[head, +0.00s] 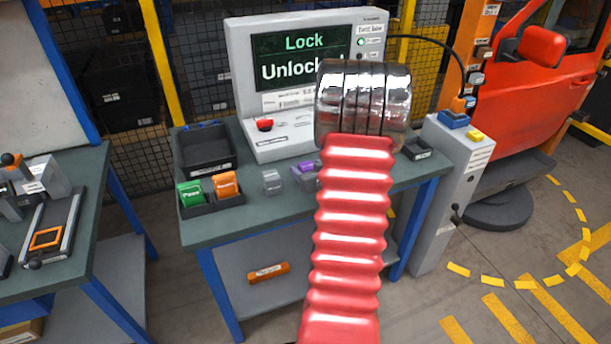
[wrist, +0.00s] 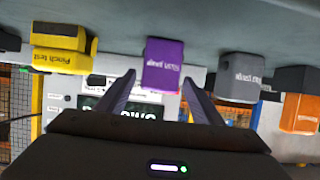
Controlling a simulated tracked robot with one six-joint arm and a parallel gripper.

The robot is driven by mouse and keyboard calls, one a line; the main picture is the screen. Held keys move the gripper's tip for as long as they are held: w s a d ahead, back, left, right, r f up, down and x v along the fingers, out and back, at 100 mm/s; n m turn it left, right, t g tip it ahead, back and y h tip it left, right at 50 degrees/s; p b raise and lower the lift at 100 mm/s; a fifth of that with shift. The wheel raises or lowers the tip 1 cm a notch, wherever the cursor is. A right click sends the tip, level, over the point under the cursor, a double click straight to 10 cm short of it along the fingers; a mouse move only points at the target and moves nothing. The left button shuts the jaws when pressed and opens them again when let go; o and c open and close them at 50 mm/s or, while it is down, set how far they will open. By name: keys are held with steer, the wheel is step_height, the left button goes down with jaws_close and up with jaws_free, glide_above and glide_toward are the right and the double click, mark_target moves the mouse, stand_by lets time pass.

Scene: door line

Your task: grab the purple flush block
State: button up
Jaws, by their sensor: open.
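The purple flush block (wrist: 163,66) shows in the wrist view, lettered in white, hanging from the top because the picture is upside down. My gripper (wrist: 159,77) is open and empty, with one dark finger to each side of the block in the picture. I cannot tell whether the tips reach past the block's near face; no contact shows. In the head view the purple block (head: 304,167) is on the green workbench (head: 230,228), partly covered by my red arm. My gripper is hidden there behind the arm.
A grey gauge block (wrist: 240,78) stands close beside the purple one. A yellow pinch test block (wrist: 63,50) is on the other side. Orange (head: 226,184) and green (head: 190,193) blocks sit in a dark tray at the bench's left. The "Unlocked" screen (head: 290,60) stands behind.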

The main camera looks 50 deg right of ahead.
mark_target(307, 165)
steer(key=shift+w+d+f, duration=0.2)
steer(key=shift+w, duration=0.2)
steer(key=c, duration=1.3)
steer(key=shift+r, duration=0.1)
steer(key=shift+r, duration=4.95)
